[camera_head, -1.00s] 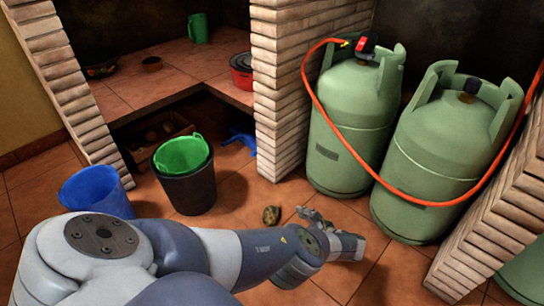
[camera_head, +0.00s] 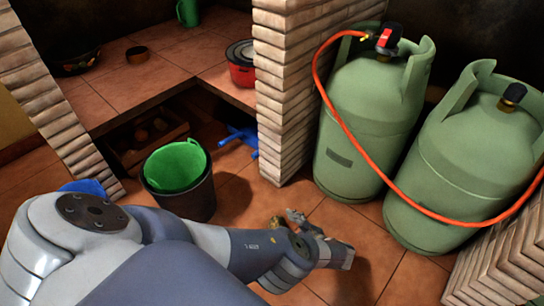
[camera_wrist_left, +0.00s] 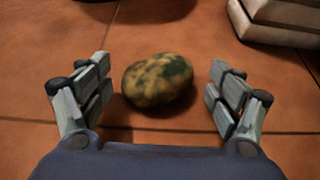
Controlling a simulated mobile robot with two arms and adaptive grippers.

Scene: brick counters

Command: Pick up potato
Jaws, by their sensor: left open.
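The potato (camera_wrist_left: 158,80) is a mottled brown and dark green lump on the terracotta tile floor. In the left wrist view it lies between the two spread fingers of my left gripper (camera_wrist_left: 160,66), with a gap on each side. In the head view a small part of the potato (camera_head: 276,222) shows beside the left gripper (camera_head: 297,217), and my arm and hand cover the rest. The left gripper is open and empty, low over the floor. My right gripper is not in view.
A dark bucket with a green liner (camera_head: 177,165) stands left of the potato. A brick pillar (camera_head: 285,95) rises behind it. Two green gas cylinders (camera_head: 370,120) with an orange hose (camera_head: 352,140) stand to the right. A blue object (camera_head: 240,137) lies below the counter.

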